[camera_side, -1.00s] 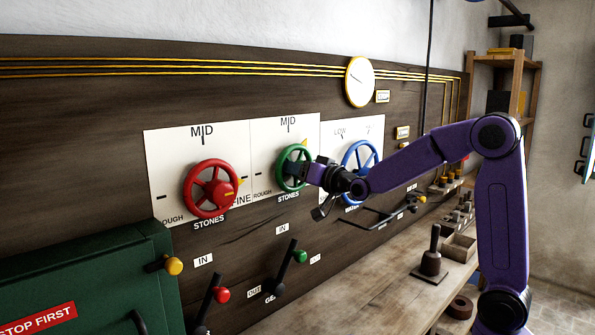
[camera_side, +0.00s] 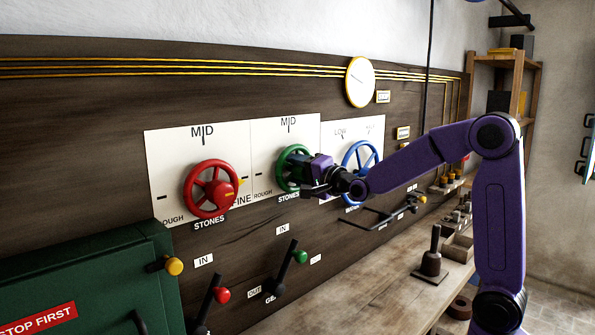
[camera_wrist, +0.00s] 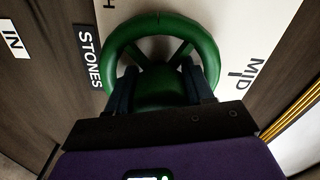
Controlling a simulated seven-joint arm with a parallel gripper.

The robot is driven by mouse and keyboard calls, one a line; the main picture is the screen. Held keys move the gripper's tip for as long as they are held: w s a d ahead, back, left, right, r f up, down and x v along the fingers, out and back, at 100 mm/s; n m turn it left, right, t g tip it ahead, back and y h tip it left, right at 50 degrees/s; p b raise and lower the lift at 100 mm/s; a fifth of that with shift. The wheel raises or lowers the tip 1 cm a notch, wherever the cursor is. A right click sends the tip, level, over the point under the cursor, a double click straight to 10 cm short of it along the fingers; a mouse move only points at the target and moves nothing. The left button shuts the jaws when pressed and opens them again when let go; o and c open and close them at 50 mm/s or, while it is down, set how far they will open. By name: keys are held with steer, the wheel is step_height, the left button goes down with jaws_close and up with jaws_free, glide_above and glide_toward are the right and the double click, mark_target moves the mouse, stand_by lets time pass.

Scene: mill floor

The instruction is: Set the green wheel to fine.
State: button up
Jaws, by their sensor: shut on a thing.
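The green wheel (camera_side: 284,160) is mounted on a white dial plate with MID at its top and ROUGH at its lower left. Its FINE end is hidden behind my arm. My gripper (camera_side: 303,179) is at the wheel, shut on it, and covers its right part. In the wrist view the green wheel (camera_wrist: 160,28) fills the upper middle, and my gripper's two dark fingers (camera_wrist: 162,90) lie on either side of its hub. The wheel's pointer is not visible in either view now.
A red wheel (camera_side: 211,190) is on the left and a blue wheel (camera_side: 349,160) on the right, partly behind my arm. A green cabinet (camera_side: 100,262) stands at lower left.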

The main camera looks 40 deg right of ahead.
steer(key=shift+m, duration=0.6)
steer(key=o, duration=1)
steer(key=shift+s, duration=0.1)
steer(key=shift+s+f, duration=0.15)
steer(key=shift+s, duration=8.4)
steer(key=shift+s, duration=0.1)
